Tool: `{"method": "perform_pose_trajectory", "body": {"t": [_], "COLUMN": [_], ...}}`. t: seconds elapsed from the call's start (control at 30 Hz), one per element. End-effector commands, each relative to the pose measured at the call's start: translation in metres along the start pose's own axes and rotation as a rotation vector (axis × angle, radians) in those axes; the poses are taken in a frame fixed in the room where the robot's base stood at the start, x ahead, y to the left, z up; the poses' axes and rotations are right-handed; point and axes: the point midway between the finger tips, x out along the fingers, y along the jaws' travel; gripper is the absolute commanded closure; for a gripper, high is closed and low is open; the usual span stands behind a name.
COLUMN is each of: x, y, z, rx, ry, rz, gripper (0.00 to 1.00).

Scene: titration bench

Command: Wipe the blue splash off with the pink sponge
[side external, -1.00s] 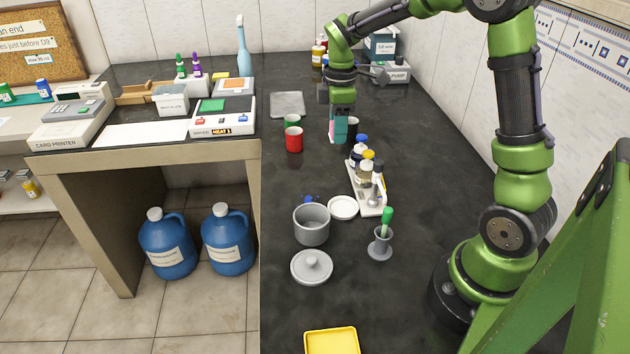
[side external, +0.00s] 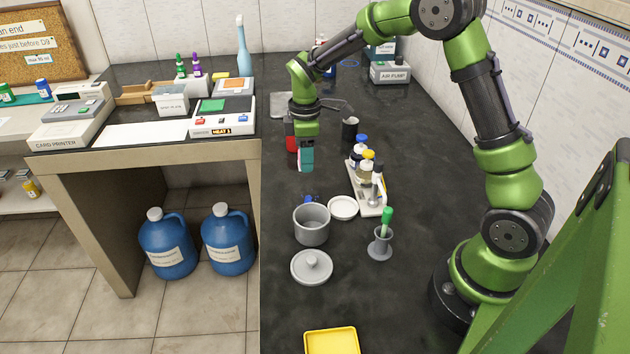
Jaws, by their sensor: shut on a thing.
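My gripper (side external: 306,146) points down over the dark bench and is shut on the pink sponge (side external: 300,156). Only a thin pink edge of the sponge shows beside a teal part at the fingers. The gripper is beyond the blue splash (side external: 309,198) and apart from it, raised above the bench.
A white rack (side external: 371,206) with bottles and a white dish (side external: 343,207) stand right of the splash. A dark cup (side external: 350,129) stands behind.

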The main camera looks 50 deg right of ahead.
Motion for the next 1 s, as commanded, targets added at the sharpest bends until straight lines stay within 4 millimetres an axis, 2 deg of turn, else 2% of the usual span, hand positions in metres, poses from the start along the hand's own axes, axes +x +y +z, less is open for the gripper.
{"method": "perform_pose_trajectory", "body": {"t": [0.5,0.7,1.0], "x": [0.049,0.056,0.056], "y": [0.0,0.0,0.0], "z": [0.001,0.001,0.001], "rx": [0.001,0.002,0.002], "ry": [-0.002,-0.001,0.0], "rz": [-0.002,-0.001,-0.001], "gripper": [0.89,0.89,0.89]}}
